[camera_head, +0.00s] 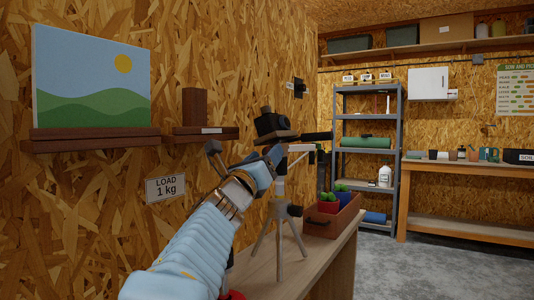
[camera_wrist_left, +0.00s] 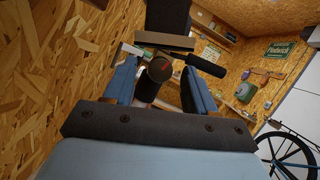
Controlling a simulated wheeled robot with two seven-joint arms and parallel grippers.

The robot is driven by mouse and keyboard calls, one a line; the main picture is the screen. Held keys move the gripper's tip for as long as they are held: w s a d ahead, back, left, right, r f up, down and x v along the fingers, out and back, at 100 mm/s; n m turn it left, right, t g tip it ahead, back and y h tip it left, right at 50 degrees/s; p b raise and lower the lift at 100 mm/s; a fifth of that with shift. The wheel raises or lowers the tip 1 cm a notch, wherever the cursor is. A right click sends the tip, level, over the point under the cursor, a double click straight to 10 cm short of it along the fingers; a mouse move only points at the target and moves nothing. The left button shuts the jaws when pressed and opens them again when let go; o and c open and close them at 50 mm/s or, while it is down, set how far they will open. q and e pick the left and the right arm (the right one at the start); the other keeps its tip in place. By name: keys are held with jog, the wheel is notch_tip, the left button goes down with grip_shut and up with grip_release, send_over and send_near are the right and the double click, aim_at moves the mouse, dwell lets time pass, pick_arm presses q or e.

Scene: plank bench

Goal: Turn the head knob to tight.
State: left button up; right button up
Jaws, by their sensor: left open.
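A tripod (camera_head: 283,215) stands on the bench with a dark camera (camera_head: 268,124) on its head. In the left wrist view the camera's dark body (camera_wrist_left: 168,16) is at the top, above a plate (camera_wrist_left: 164,41). The round dark end of the head knob (camera_wrist_left: 159,69) faces my wrist. My left gripper (camera_head: 272,160) is at the tripod head, just below the camera. It is open, with one blue finger on each side of the knob; I cannot tell whether either touches it. In the head view my gripper hides the knob. My right gripper is out of view.
A black handle (camera_head: 311,137) sticks out right from the tripod head. A planter box (camera_head: 345,215) with small plants stands on the bench (camera_head: 318,262) beside the tripod. Wall shelves (camera_head: 97,140) hold a landscape picture (camera_head: 92,80) and a wooden block (camera_head: 194,107).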

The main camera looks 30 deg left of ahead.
pick_arm(q)
grip_shut()
jog(key=m+h+b, duration=0.2)
jog(key=m+b, duration=0.2)
jog(key=shift+a, duration=0.1)
dwell(0.3)
grip_release()
